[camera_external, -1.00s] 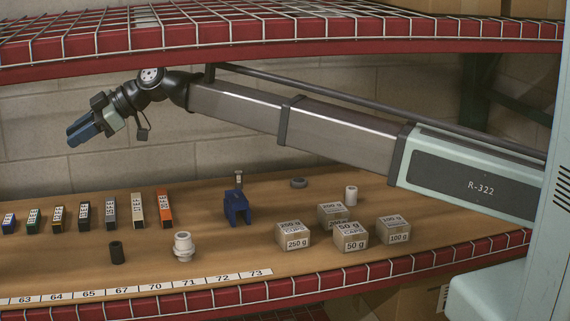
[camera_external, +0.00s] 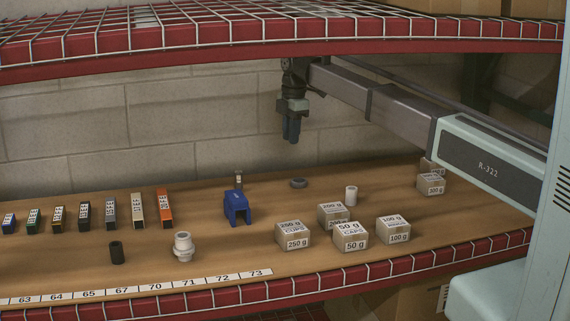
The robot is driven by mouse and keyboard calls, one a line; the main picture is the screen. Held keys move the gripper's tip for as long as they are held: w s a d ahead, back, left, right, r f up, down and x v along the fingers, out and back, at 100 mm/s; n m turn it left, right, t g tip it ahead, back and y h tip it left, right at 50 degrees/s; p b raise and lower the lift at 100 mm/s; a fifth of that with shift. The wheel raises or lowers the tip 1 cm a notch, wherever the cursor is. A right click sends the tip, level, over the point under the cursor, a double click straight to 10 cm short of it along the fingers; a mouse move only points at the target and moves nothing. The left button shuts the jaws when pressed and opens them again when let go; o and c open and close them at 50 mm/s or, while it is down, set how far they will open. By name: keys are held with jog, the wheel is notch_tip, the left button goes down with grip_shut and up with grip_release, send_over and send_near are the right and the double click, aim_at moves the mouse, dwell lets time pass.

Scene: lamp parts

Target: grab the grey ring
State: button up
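The grey ring (camera_external: 299,183) lies flat on the wooden shelf, toward the back, right of the blue clamp-like block. My gripper (camera_external: 291,140) points straight down in the air above the ring, slightly to its left in the picture, and clear of it. Its blue fingers look close together in this view, and I cannot tell whether there is a gap between them. Nothing shows held in it.
A blue block (camera_external: 237,208) stands left of the ring, with a small upright part (camera_external: 239,180) behind it. A white fitting (camera_external: 183,247) and black tube (camera_external: 117,252) are front left. The wire shelf (camera_external: 250,32) hangs above.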

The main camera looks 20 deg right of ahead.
jog(key=d, duration=0.4)
send_over(302, 187)
jog(key=w, duration=0.1)
jog(key=shift+h, duration=0.3)
jog(key=f, duration=0.9)
jog(key=shift+d, duration=0.3)
jog(key=shift+s+a+f, duration=0.1)
jog(key=shift+f, duration=1.2)
jog(key=shift+s+a+f, duration=0.1)
jog(key=shift+f, duration=1.15)
grip_shut()
